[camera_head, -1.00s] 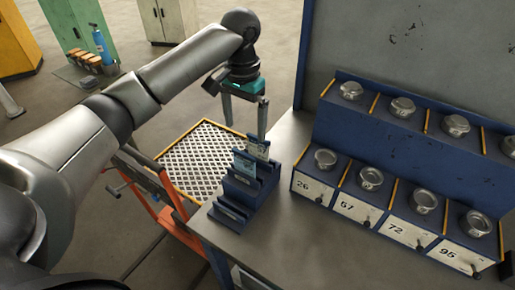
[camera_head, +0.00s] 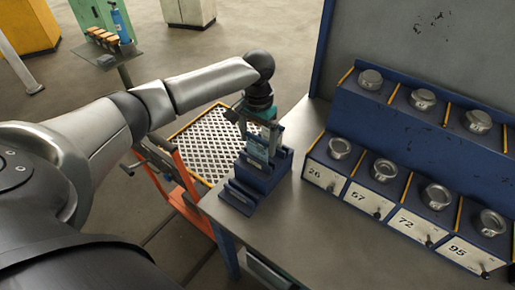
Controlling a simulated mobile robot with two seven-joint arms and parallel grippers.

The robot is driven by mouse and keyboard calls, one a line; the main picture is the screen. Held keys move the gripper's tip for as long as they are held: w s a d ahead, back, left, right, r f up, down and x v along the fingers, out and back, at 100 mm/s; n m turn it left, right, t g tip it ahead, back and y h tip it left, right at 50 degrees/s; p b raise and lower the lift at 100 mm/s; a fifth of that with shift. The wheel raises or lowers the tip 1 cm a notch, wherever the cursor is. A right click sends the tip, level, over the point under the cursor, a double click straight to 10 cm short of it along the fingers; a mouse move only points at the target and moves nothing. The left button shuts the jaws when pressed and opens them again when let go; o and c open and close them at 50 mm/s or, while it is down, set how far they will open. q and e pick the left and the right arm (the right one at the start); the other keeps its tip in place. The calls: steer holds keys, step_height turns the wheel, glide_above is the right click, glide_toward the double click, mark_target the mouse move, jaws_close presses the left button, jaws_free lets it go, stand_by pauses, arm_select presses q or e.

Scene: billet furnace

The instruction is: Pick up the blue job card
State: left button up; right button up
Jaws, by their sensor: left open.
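A stepped dark blue card rack (camera_head: 243,199) stands at the left end of the grey workbench. A pale blue card (camera_head: 257,150) stands upright in its upper part, just below my left gripper; I take it for the blue job card. My left gripper (camera_head: 259,137) points down over the back of the rack, open, with its fingers close around the card's top area. I cannot tell whether they touch it. The other cards in the rack are hard to make out. My right gripper is not in view.
An orange-framed cart (camera_head: 192,208) and a yellow-edged grating (camera_head: 206,150) are left of the bench. The bench's front middle is clear.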

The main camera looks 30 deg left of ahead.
mark_target(257, 151)
arm_select(q)
steer(key=shift+f, duration=1.4)
steer(key=shift+c, duration=0.4)
steer(key=c, duration=0.9)
